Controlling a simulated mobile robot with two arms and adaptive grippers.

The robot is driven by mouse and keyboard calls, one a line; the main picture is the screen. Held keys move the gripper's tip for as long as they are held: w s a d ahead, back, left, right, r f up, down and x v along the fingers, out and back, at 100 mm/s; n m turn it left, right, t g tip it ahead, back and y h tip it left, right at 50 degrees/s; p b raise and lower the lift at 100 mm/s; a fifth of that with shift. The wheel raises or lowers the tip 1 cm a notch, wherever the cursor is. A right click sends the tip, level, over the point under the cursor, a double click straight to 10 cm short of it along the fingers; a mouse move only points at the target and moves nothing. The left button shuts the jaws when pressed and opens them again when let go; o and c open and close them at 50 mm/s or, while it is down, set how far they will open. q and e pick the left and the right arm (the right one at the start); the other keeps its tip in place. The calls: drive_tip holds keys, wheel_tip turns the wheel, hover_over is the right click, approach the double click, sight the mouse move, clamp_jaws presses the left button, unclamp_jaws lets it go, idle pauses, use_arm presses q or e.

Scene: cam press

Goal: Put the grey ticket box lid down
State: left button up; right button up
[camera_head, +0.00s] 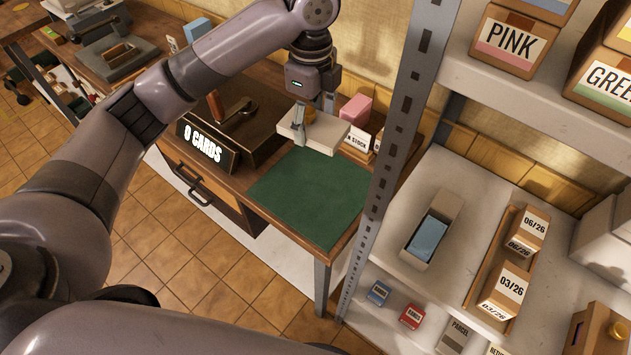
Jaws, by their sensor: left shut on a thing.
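My left gripper (303,126) is shut on the grey ticket box lid (328,138), a flat pale slab. The lid is level, over the back edge of the green mat (312,197) on the desk. I cannot tell how far above the desk it is. An open pale grey box (449,212) with blue tickets (427,240) inside sits on the shelf to the right; it has no lid on it. My right gripper is out of view.
The "0 CARDS" sign (205,147) stands at the desk's left. A grey shelf post (400,130) rises between desk and shelf (470,170). Most of the mat is clear.

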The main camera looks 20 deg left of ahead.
use_arm(q)
drive_tip(key=shift+w+d+f+m, duration=0.15)
drive_tip(key=shift+w+f+m, duration=0.1)
drive_tip(key=shift+f+m, duration=0.45)
drive_tip(key=p, duration=0.2)
hover_over(314, 186)
wheel_tip(314, 186, down, 13)
wheel_tip(314, 186, down, 5)
drive_tip(key=shift+r+p, duration=0.1)
drive_tip(key=shift+p, duration=0.45)
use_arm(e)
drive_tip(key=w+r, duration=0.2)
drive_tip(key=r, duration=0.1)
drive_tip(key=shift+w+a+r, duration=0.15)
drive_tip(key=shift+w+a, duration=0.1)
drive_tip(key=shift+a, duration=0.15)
use_arm(q)
drive_tip(key=shift+f, duration=0.2)
drive_tip(key=shift+f, duration=0.1)
drive_tip(key=o, duration=0.9)
drive_tip(key=shift+o, duration=1.1)
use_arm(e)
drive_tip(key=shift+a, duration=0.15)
